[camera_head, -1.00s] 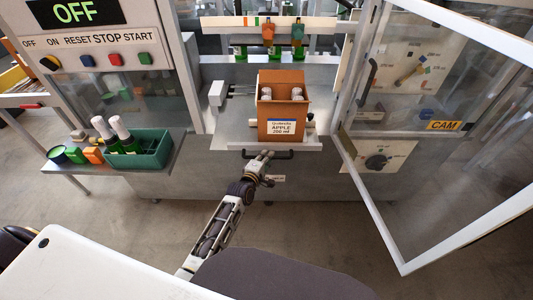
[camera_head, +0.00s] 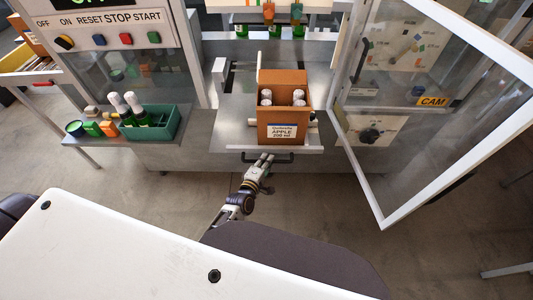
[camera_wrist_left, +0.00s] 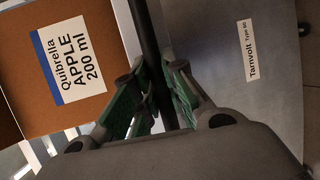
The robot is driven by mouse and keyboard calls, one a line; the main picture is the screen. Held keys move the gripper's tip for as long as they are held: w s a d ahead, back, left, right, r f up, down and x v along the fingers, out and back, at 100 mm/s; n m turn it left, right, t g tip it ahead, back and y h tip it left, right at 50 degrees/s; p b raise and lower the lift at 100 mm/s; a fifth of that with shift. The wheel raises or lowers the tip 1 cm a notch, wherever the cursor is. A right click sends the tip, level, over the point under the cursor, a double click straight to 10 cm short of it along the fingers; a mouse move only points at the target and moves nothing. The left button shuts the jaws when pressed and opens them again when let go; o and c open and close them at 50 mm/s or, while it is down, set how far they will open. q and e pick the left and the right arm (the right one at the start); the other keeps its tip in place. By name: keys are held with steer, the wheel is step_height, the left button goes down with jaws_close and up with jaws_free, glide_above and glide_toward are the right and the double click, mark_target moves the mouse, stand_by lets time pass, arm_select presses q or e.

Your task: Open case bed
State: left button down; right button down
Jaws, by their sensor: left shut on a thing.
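The case bed (camera_head: 235,140) is a grey metal tray with a pale front edge, standing out toward me from the machine. A dark bar handle (camera_head: 284,159) runs along its front. My left gripper (camera_head: 264,160) is shut on this handle; in the left wrist view the green-padded fingers (camera_wrist_left: 154,100) close around the dark bar (camera_wrist_left: 147,38). An open brown case (camera_head: 285,78) labelled "APPLE" sits on the bed with several white-capped bottles inside. The case also shows at left in the wrist view (camera_wrist_left: 85,30). My right gripper is not in view.
The framed glass door (camera_head: 455,120) stands open at right, close beside the bed. A side shelf (camera_head: 90,140) at left holds a green bin (camera_head: 165,125) with white-topped bottles. The button panel (camera_head: 100,40) is above it. Floor is clear in front of the bed.

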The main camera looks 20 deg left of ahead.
arm_select(q)
steer(key=shift+s+d, duration=0.15)
steer(key=shift+s, duration=0.45)
steer(key=c, duration=1.7)
jaws_free()
steer(key=shift+w, duration=0.1)
steer(key=shift+v, duration=6.05)
steer(key=shift+f, duration=0.15)
